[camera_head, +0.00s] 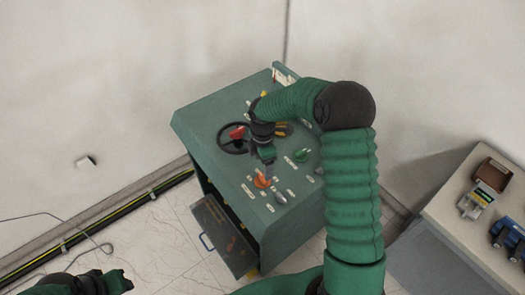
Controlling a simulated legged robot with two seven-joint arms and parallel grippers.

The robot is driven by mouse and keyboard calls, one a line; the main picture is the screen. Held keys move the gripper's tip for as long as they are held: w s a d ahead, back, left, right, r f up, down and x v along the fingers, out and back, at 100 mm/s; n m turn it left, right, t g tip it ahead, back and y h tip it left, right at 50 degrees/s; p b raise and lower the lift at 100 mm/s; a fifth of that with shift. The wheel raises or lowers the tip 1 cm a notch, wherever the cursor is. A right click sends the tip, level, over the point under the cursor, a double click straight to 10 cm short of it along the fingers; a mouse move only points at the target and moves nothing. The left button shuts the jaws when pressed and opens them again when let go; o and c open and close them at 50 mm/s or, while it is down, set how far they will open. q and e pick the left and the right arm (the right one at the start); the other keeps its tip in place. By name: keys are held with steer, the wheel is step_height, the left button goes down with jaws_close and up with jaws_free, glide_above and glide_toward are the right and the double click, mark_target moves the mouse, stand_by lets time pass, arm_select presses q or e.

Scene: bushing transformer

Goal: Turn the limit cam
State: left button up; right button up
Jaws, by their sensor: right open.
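A green control desk (205,118) stands against the wall with its sloped panel facing up. On the panel are a black handwheel (224,146) with a red part (237,132) at it, an orange knob (262,181), a green knob (301,155) and a grey lever (280,197). I cannot tell which control is the limit cam. My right gripper (267,156) is over the middle of the panel, just right of the handwheel, open; contact cannot be made out. My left gripper (117,281) is partly in view at the bottom left, away from the desk; its jaws are unclear.
A grey cabinet (455,240) at the right carries a brown box (492,174) and blue items (508,236). An open compartment (222,235) shows low on the desk's front. Yellow-green striping (110,219) runs along the wall's foot. My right arm hides the desk's right side.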

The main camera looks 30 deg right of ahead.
step_height(320, 180, up, 10)
steer(key=shift+b, duration=0.45)
steer(key=shift+f, duration=0.1)
steer(key=s+a+f+m+t+b, duration=0.1)
steer(key=s+a+f+m, duration=0.3)
steer(key=s+m, duration=0.4)
steer(key=s+a+f+m+t+b, duration=0.1)
steer(key=s+a+f+m+b, duration=0.2)
steer(key=s+a+f+m, duration=0.2)
steer(key=s+a+m, duration=0.2)
steer(key=s, duration=0.1)
steer(key=shift+a+m+t+b, duration=0.2)
steer(key=shift+m+t+b, duration=0.1)
steer(key=shift+m+b, duration=0.1)
steer(key=shift+a, duration=0.1)
